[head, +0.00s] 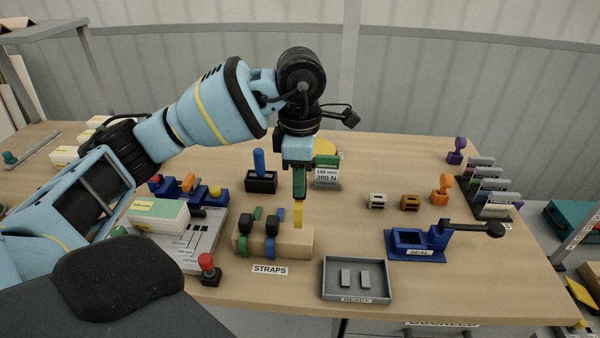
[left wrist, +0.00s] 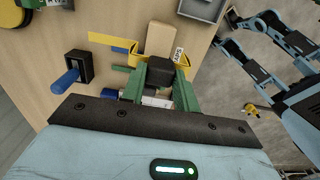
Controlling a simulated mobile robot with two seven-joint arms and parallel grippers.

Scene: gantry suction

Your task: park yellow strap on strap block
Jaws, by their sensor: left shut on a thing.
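My left gripper (head: 299,195) is shut on the yellow strap (head: 298,214), which hangs upright at the right end of the tan strap block (head: 290,247). I cannot tell whether the strap touches the block. In the left wrist view, my left gripper (left wrist: 160,85) has its green fingers on either side of a black buckle, with the yellow strap (left wrist: 110,41) reaching out beside it. The strap block (left wrist: 162,38) is just beyond. A green strap and a blue strap (head: 271,226), with black buckles, sit on the block left of the yellow one. My right gripper is not in view.
A grey READY tray (head: 375,291) with two small pieces lies front right of the block. A blue SEAL tool (head: 418,242) stands farther right. A black holder with a blue handle (head: 260,175) is behind the block. A red-topped knob (head: 208,268) stands at front left.

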